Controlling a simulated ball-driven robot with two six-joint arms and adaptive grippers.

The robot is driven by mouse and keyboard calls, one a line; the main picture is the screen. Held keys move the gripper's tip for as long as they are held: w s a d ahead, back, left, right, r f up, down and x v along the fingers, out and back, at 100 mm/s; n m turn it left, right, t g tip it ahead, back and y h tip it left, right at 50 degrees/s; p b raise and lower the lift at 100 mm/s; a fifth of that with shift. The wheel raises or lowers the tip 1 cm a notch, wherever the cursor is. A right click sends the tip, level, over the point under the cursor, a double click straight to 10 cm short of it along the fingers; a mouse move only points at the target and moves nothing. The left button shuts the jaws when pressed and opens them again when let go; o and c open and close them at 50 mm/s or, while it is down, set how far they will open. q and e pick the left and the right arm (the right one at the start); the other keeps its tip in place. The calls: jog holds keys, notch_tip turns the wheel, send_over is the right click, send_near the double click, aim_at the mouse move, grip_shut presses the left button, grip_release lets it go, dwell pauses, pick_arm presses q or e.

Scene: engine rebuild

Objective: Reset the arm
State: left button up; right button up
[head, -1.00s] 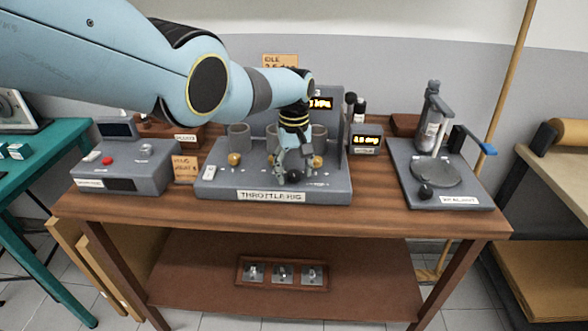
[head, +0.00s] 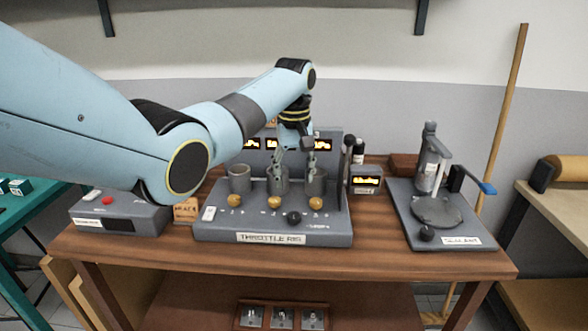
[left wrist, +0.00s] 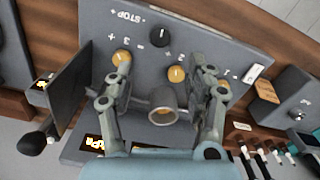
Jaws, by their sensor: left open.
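My left gripper (head: 294,165) is open and empty, pointing down over the throttle rig (head: 205,230). In the head view its fingers overlap the middle grey cup (head: 278,187) and the right grey cup (head: 314,188). In the left wrist view the two fingers of the gripper (left wrist: 160,72) are spread wide, with one cup (left wrist: 163,108) and a brass knob (left wrist: 177,75) between them. I cannot tell whether a finger touches anything. A black knob (head: 294,217) sits at the rig's front. My right gripper is in neither view.
A grey box with a red button (head: 107,200) stands left of the rig. A grey stand with a round plate (head: 437,211) and blue-tipped lever (head: 487,188) is at the right. A black-topped lever (head: 349,145) rises at the rig's right side. Bare wood table (head: 370,240) lies between.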

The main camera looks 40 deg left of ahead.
pick_arm(q)
jog(key=shift+r, duration=0.65)
